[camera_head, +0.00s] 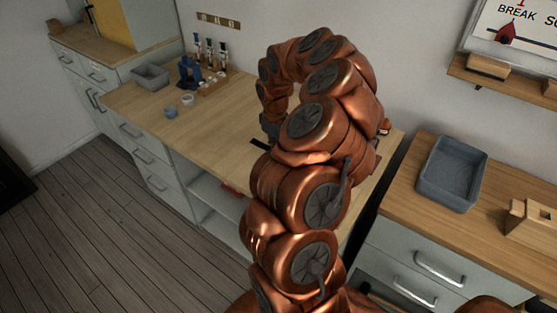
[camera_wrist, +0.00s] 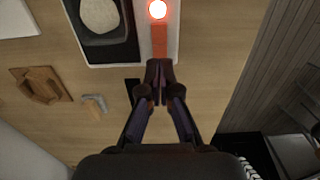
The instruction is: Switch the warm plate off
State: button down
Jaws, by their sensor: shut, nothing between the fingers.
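The warm plate (camera_wrist: 127,50) lies at the top of the wrist view, with a white frame around a dark heating surface. A pale round piece (camera_wrist: 99,14) sits on that surface. On the plate's right strip a round lamp (camera_wrist: 157,9) glows red-orange. Below the lamp is an orange-red bar (camera_wrist: 159,40), which appears to be the switch. My gripper (camera_wrist: 160,70) is shut and empty, its tips at the near end of this bar. I cannot tell whether they touch it. In the head view my arm hides the plate.
In the wrist view, a brown wooden piece (camera_wrist: 40,85) and a small grey-and-orange tool (camera_wrist: 95,103) lie on the bench left of my gripper. In the head view, a blue stand (camera_head: 188,73) and grey bin (camera_head: 150,77) stand at the back; a grey tray (camera_head: 451,174) sits right.

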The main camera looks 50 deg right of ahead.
jog(key=shift+f+b, duration=1.1)
jog(key=shift+f, duration=0.5)
dwell(1.1)
jog(key=shift+r, duration=0.15)
jog(key=shift+r+p, duration=0.55)
jog(key=shift+r, duration=2.8)
